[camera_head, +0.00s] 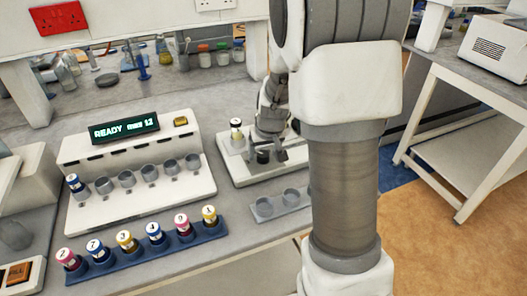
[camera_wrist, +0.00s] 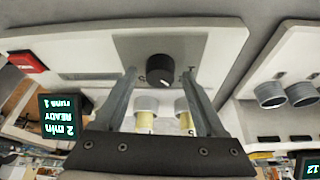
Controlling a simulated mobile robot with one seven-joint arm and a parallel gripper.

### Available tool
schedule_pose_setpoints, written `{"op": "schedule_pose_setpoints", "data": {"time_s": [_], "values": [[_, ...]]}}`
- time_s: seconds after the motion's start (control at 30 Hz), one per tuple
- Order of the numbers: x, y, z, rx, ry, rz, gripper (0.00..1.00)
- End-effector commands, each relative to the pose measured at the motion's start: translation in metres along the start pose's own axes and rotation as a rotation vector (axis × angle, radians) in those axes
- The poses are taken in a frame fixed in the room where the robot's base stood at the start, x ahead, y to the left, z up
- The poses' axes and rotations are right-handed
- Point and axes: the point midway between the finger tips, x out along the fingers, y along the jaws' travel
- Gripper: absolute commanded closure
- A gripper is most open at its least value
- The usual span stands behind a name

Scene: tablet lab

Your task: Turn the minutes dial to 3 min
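The minutes dial is a black round knob (camera_wrist: 160,69) with a pale pointer mark, on a grey panel of a white device (camera_wrist: 215,38). My gripper (camera_wrist: 159,74) is open, with one finger on each side of the dial and a visible gap to it. In the head view my gripper (camera_head: 267,153) is over the same device (camera_head: 236,172), and the dial is partly hidden there. The device's display (camera_wrist: 62,117) appears upside down in the wrist view and seems to read "2 min READY runs 1". The scale marks around the dial are too small to read surely.
Two holders with yellow-labelled vials (camera_wrist: 146,119) sit below the dial in the wrist view, close to my fingers. A red button (camera_wrist: 27,62) is at the left. A white station (camera_head: 140,203) with several grey cups and a blue vial rack (camera_head: 130,262) stand left in the head view.

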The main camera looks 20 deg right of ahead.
Motion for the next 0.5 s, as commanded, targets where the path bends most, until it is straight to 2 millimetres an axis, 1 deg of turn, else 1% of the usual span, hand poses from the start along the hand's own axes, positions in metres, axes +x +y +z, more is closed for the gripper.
{"op": "schedule_pose_setpoints", "data": {"time_s": [0.03,0.17,0.2,0.27,0.3,0.37,0.4,0.5], "values": [[-0.0002,0.0000,-0.0001,0.000,0.000,0.000,0.39],[-0.0002,0.0001,0.0000,0.000,0.000,0.000,0.62],[-0.0002,0.0001,0.0000,0.000,0.000,0.000,0.70],[-0.0003,0.0001,0.0000,0.000,0.000,0.000,0.80],[-0.0003,0.0001,0.0000,0.000,0.000,0.000,0.88],[-0.0003,0.0001,0.0000,0.000,0.000,0.000,0.98],[-0.0003,0.0001,0.0000,0.000,0.000,0.000,1.00],[-0.0005,0.0000,-0.0001,0.001,0.000,0.000,1.00]]}}
